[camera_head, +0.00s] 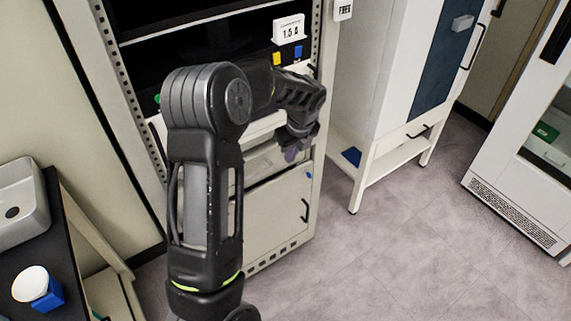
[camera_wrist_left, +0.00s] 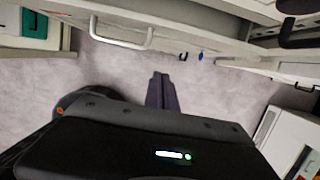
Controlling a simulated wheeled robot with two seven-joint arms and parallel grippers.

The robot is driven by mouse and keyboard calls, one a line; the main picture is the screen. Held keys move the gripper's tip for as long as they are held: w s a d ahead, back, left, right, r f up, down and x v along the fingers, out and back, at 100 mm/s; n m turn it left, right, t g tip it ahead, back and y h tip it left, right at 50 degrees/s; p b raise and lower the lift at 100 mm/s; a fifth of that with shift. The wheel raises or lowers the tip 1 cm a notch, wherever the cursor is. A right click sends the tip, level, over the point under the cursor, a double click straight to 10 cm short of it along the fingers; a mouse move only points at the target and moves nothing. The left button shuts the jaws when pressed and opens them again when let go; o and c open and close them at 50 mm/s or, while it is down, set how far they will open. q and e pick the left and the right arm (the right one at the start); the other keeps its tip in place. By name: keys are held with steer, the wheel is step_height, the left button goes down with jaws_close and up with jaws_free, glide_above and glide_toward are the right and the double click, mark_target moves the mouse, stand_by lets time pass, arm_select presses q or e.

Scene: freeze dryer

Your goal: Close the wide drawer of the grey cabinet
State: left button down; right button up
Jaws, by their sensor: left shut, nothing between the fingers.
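The grey cabinet (camera_head: 317,170) stands in the middle left of the head view, with dark panels above and pale fronts below. Its lower front (camera_head: 275,212) has a dark handle and looks flush. The band above it, around the wide drawer, is largely hidden by my left arm, so I cannot tell how far the drawer stands out. My left gripper (camera_head: 293,152) is shut and empty, pointing down in front of this part of the cabinet. In the left wrist view its fingertips (camera_wrist_left: 162,78) are together over the floor, apart from the fronts along the top edge.
A white cabinet on legs (camera_head: 375,80) stands right of the grey one, with a blue item on its low shelf. A glass-fronted white unit (camera_head: 515,190) is far right. A dark bench with a sink (camera_head: 20,203) is at left. The floor (camera_head: 410,255) between is clear.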

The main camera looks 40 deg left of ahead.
arm_select(q)
steer(key=shift+v, duration=2.15)
steer(key=shift+s, duration=0.1)
steer(key=shift+d, duration=0.1)
